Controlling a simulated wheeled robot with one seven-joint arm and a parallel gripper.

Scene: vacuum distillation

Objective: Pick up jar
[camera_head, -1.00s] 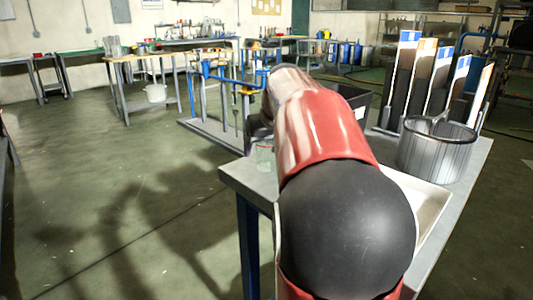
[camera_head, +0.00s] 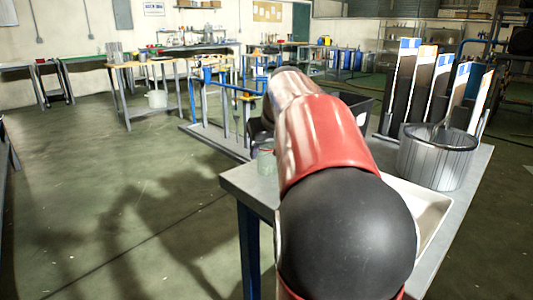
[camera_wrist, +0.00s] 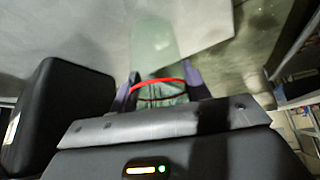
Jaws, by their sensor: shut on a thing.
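The jar (camera_head: 266,160) is small, greenish and see-through, with a red ring at its top. In the head view it shows at the table's left corner, partly hidden by my arm. In the wrist view the jar (camera_wrist: 162,92) sits between the two fingers, its red rim towards the camera. My gripper (camera_wrist: 161,88) is shut on the jar. In the head view my gripper is mostly hidden behind my red and black arm. I cannot tell whether the jar's base touches the table.
A stand with blue clamps (camera_head: 225,90) is behind. The floor at left is clear.

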